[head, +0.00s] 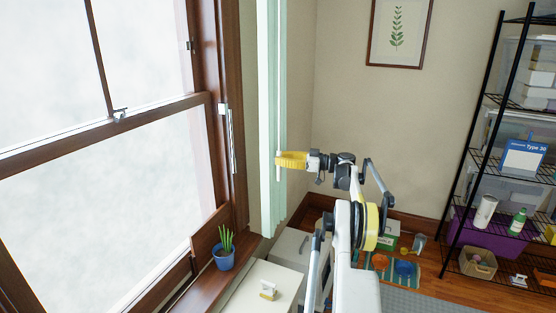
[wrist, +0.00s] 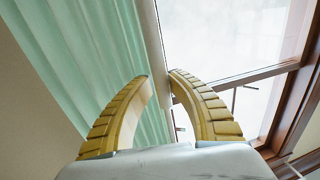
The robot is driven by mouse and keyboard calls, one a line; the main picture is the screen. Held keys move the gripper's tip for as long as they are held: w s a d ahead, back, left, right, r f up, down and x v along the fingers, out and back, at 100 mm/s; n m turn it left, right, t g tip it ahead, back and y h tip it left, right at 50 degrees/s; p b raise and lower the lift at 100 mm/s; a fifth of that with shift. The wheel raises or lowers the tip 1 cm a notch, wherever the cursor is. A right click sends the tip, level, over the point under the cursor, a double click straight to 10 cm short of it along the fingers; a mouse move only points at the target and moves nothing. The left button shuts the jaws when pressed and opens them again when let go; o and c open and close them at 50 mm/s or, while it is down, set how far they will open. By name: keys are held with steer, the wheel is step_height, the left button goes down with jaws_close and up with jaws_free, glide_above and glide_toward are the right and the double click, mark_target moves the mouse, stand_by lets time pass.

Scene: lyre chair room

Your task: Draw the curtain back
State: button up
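The pale green curtain (head: 270,110) hangs gathered in a narrow bundle at the window's right side. It fills the left of the wrist view (wrist: 75,60). A thin white wand (head: 280,95) hangs down along the curtain and also shows in the wrist view (wrist: 154,30). My gripper (head: 279,160) is at the wand's lower part, beside the curtain. In the wrist view its yellow fingertips (wrist: 160,77) are close together with the wand between them, and they look shut on it. The exact contact is hard to see.
The window (head: 100,190) is bare glass in a brown frame. A potted plant (head: 223,256) stands on the sill. A white cabinet (head: 250,285) with a small item on top is below. A black shelf rack (head: 465,150) stands at the right. A framed picture (head: 399,33) hangs on the wall.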

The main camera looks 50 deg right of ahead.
steer(key=shift+o, duration=1)
steer(key=shift+d, duration=0.2)
steer(key=shift+a, duration=0.1)
steer(key=v, duration=1.2)
